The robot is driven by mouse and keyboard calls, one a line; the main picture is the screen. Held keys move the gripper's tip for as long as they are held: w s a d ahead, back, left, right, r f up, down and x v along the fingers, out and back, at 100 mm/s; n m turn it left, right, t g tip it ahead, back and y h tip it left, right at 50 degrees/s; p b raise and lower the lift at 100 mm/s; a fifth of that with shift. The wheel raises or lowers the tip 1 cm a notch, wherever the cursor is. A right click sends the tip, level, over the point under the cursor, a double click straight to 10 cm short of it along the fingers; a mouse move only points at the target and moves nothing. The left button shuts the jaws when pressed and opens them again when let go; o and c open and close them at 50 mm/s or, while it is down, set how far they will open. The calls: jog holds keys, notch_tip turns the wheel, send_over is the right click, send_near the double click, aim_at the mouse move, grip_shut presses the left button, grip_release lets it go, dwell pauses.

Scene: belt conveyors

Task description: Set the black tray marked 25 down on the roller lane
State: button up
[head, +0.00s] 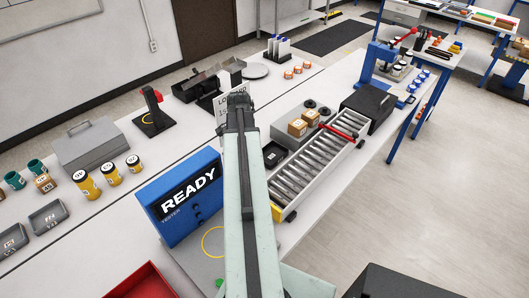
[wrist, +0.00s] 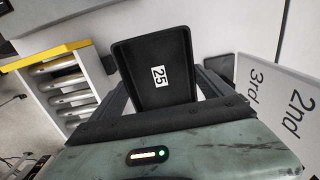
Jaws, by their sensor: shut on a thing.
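The black tray marked 25 (wrist: 140,58) shows in the wrist view, with its white label facing the camera. My gripper (wrist: 162,92) is shut on it, a finger on each side.
The blue READY tester (head: 182,200) is left of my arm. A lettered sign (wrist: 285,105) is close at the right in the wrist view.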

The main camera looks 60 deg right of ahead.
notch_tip(320, 180, down, 10)
jog(key=b, duration=0.8)
jog(key=shift+r+b, duration=0.15)
jog(key=shift+b, duration=0.15)
jog(key=shift+r, duration=0.2)
jog(key=shift+f, duration=0.15)
jog(key=o, duration=1.3)
jog(key=shift+c, duration=0.2)
notch_tip(320, 180, up, 13)
jog(key=p, duration=1.2)
jog(key=shift+f+p, duration=0.2)
jog(key=shift+p, duration=0.15)
jog(key=shift+f, duration=0.15)
